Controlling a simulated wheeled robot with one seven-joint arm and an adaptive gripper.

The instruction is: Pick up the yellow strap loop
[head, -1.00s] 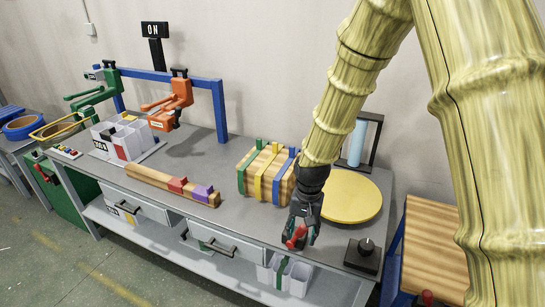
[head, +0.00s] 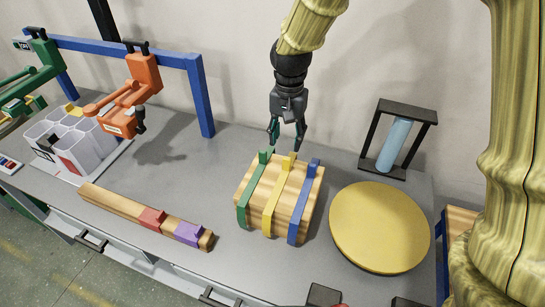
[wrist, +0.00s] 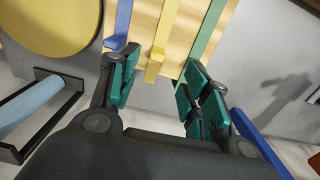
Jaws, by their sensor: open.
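The yellow strap loop (head: 272,207) runs over a striped wooden block (head: 257,203), between a green strap (head: 250,203) and a blue strap (head: 302,215). Its raised yellow tab (head: 288,161) stands at the block's back top edge. My gripper (head: 287,138) is open and empty, pointing down just above and behind that edge, close to the tab. In the wrist view the yellow strap (wrist: 165,28) and its tab (wrist: 153,68) show between my teal-padded fingers (wrist: 160,65). No contact with the strap is visible.
A round yellow disc (head: 380,228) and a black frame with a blue cylinder (head: 394,145) stand to the right. A wooden rail with red and purple blocks (head: 120,205) lies left. An orange clamp (head: 135,95) hangs on the blue frame (head: 201,100). Bare grey bench lies between.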

